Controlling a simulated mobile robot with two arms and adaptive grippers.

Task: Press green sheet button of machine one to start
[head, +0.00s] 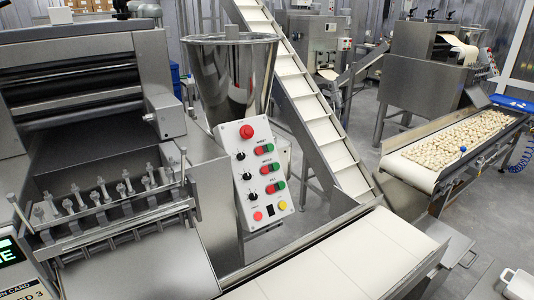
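A white, tilted control panel (257,208) stands on the machine in front of a steel hopper (232,75). It has a large red button (247,131) at the top and three black knobs down its left side. Neither of my grippers shows in the head view, and nothing touches the panel.
A steel roller machine (75,75) fills the left. A pale belt (335,255) runs below the panel. An inclined conveyor (305,105) rises behind it. Another conveyor (425,165) carries pasta pieces at right. A screen (12,250) shows at lower left. The space before the panel looks clear.

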